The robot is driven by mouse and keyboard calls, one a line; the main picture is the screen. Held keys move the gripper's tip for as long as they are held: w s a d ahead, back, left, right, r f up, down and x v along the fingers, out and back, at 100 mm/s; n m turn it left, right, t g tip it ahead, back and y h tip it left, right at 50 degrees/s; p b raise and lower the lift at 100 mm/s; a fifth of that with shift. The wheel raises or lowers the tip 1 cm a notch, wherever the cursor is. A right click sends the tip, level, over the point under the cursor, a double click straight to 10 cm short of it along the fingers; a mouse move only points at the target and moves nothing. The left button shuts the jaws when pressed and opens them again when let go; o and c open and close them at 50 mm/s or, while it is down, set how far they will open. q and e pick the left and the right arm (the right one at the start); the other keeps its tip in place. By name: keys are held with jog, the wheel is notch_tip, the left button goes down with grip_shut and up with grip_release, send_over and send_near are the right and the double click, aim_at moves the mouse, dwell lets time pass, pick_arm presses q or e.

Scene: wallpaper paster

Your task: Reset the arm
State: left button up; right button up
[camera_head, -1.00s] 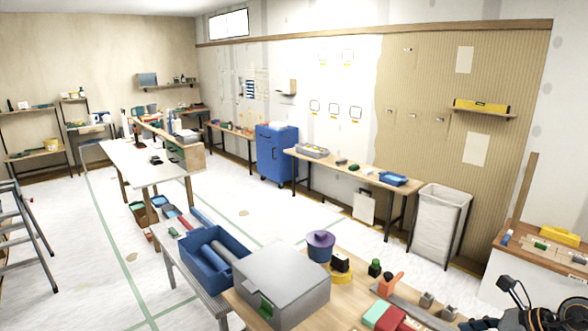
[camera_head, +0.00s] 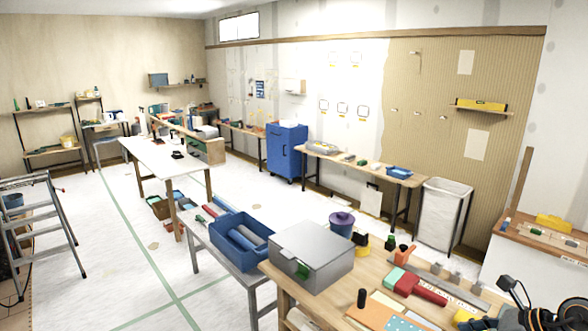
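Part of my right arm (camera_head: 520,312), black, shows at the lower right corner of the head view, over the near workbench's right end. Its fingertips cannot be made out clearly, so its opening is hard to tell. My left arm and gripper are not in view.
A stepladder (camera_head: 45,225) stands at far left. The floor between is open.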

jog(key=w+a+f+m+t+y+b, duration=0.1)
jog(key=w+f+m+t+b, duration=0.15)
jog(key=f+m, duration=0.6)
jog(key=w+f+m+t+b, duration=0.2)
jog(key=f+m+b, duration=0.25)
jog(key=f, duration=0.65)
jog(key=s+d+f+m+h+b, duration=0.1)
jog(key=s+f+m+h+b, duration=0.25)
jog(key=f+m, duration=0.65)
jog(key=s+d+f+m+h+b, duration=0.2)
jog(key=s+f+m, duration=0.3)
jog(key=f, duration=1.2)
jog(key=s+a+f+m+g+h+b, duration=0.3)
jog(key=s+f+m, duration=0.5)
jog(key=s+f, duration=0.9)
jog(key=s+a+f+m+g+b, duration=0.1)
jog(key=s+a+f+m+g, duration=0.1)
jog(key=s, duration=0.5)
jog(key=s+a+f+m+g+b, duration=0.1)
jog(key=s+a+f+m+g, duration=0.1)
jog(key=s+a+f, duration=0.3)
jog(key=s+a+f+m+g+b, duration=0.2)
jog(key=s+f, duration=0.4)
jog(key=s, duration=0.4)
jog(key=shift+s+a+y, duration=0.35)
jog(key=shift+a+y, duration=0.1)
jog(key=shift+a, duration=0.25)
jog(key=shift+f+g, duration=0.1)
jog(key=shift+g, duration=0.15)
